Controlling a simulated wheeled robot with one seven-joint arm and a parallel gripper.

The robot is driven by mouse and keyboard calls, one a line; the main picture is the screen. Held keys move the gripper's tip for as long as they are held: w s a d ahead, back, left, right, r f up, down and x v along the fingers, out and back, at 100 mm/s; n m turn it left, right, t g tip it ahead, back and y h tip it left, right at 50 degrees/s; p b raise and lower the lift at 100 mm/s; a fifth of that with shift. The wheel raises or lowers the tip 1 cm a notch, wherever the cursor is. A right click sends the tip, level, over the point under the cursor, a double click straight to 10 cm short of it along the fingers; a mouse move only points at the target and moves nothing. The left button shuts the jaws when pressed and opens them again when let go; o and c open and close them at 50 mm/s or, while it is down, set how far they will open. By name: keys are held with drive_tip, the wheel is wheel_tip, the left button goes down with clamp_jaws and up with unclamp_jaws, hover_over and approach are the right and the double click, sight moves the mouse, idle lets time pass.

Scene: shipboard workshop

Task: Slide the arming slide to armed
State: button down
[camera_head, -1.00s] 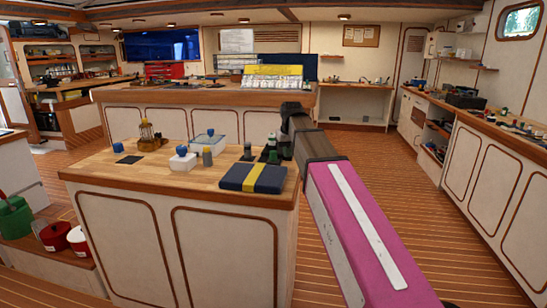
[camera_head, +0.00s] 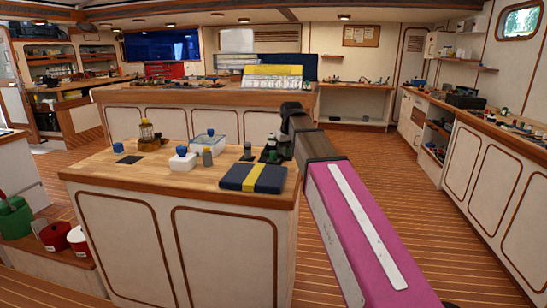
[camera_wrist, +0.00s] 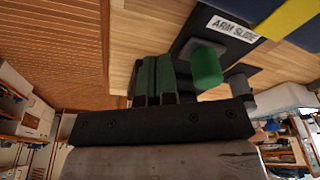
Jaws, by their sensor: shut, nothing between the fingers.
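The arming slide's green knob (camera_head: 248,149) stands on a dark plate near the right end of the wooden bench. In the wrist view the green knob (camera_wrist: 206,66) stands beside a label reading "ARM SLIDE" (camera_wrist: 231,28). My gripper (camera_head: 271,151) is low over the bench, just right of the knob in the head view. In the wrist view the fingers of my gripper (camera_wrist: 156,78) are together and empty, left of the knob. A narrow gap appears between fingers and knob; contact cannot be told. The slide's track is partly hidden.
A blue book with a yellow band (camera_head: 252,178) lies in front of the slide. A grey cylinder (camera_head: 207,157), a white block with a blue knob (camera_head: 182,159), a clear-topped box (camera_head: 208,143) and a brass lantern (camera_head: 147,133) stand to the left.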

sight(275, 151)
drive_tip(key=shift+w+a, duration=0.2)
drive_tip(key=shift+a, duration=0.85)
drive_tip(key=shift+w+a, duration=0.25)
drive_tip(key=shift+a, duration=0.8)
drive_tip(key=shift+w+a, duration=0.2)
drive_tip(key=shift+a, duration=0.85)
drive_tip(key=shift+d, duration=0.2)
drive_tip(key=shift+s+d, duration=0.15)
drive_tip(key=shift+d, duration=0.4)
drive_tip(key=shift+r, duration=0.15)
drive_tip(key=shift+w+a+v, duration=0.1)
drive_tip(key=shift+w+v, duration=0.1)
drive_tip(key=shift+v, duration=0.9)
drive_tip(key=shift+w+a+v, duration=0.1)
drive_tip(key=shift+w+v, duration=0.1)
drive_tip(key=shift+v, duration=0.9)
drive_tip(key=shift+w+a+v, duration=0.1)
drive_tip(key=shift+w+v, duration=0.15)
drive_tip(key=shift+v, duration=0.85)
drive_tip(key=shift+r, duration=0.1)
drive_tip(key=shift+d, duration=0.1)
